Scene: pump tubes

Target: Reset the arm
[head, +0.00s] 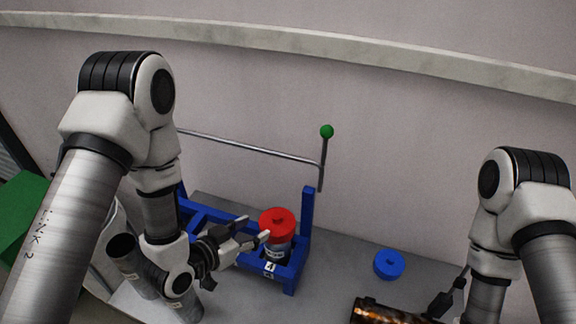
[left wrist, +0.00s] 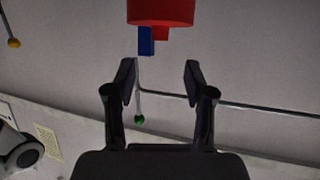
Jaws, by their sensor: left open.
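The tube stands upright in a blue metal frame (head: 308,215). In the left wrist view, my left gripper (left wrist: 160,78) has its two fingers apart with nothing between them. The red cap (left wrist: 160,10) shows there beyond the fingertips, cut off by the picture's top edge. My right arm comes in at the right. Only a dark part near its gripper (head: 441,303) shows, and its jaws cannot be made out.
A metal lever with a green knob (head: 326,131) rises behind the blue frame. A blue round cap (head: 389,264) lies on the grey table to the right. A dark, shiny orange-brown object (head: 385,312) lies at the front edge. A green box (head: 22,215) is at far left.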

